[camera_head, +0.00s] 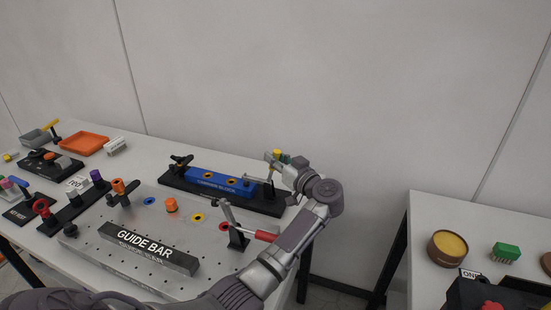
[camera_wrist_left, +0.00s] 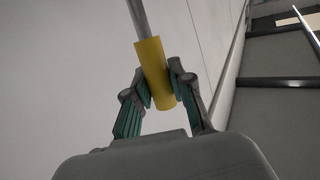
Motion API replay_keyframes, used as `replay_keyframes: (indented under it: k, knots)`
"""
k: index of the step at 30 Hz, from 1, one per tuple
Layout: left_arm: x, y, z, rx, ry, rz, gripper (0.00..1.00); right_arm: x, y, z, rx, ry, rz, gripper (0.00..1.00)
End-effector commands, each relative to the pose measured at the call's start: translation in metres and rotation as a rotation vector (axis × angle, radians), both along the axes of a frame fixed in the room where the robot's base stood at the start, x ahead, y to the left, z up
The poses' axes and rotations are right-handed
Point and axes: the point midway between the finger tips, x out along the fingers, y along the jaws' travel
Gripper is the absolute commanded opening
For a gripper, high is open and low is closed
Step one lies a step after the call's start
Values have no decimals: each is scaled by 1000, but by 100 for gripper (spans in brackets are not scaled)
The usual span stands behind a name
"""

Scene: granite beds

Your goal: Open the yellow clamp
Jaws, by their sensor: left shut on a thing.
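The yellow clamp stands at the right end of the blue block (camera_head: 222,183). Its yellow handle (camera_head: 277,153) is raised above the block on a metal lever (camera_head: 271,168), which appears steeply upright. My left gripper (camera_head: 281,157) is shut on the yellow handle. In the left wrist view, the yellow grip (camera_wrist_left: 156,73) sits between the two green-padded fingers (camera_wrist_left: 158,88), with the grey metal rod (camera_wrist_left: 138,18) extending beyond it. The clamp's base is partly hidden by my arm. My right gripper is not in view.
A red-handled clamp (camera_head: 235,234) stands close beside my left forearm, on the grey perforated plate (camera_head: 205,205). The guide bar (camera_head: 148,250) lies on that plate. An orange tray (camera_head: 84,144) is at the far left. Another table (camera_head: 430,220) stands right, across a gap.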

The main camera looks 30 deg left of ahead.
Motion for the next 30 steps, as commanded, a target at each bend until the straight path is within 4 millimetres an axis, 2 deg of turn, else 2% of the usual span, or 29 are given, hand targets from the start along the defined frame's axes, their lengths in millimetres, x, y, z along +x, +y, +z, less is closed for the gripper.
replay_keyframes:
  k: [10, 18, 30]
  knots:
    - [0, -3, -1, 21, 7, 0, 0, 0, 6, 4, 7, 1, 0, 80]
    - [4, -16, -7, 155, 47, -3, 0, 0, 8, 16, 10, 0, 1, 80]
    - [9, -40, -27, 438, 112, -2, 0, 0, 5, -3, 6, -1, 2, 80]
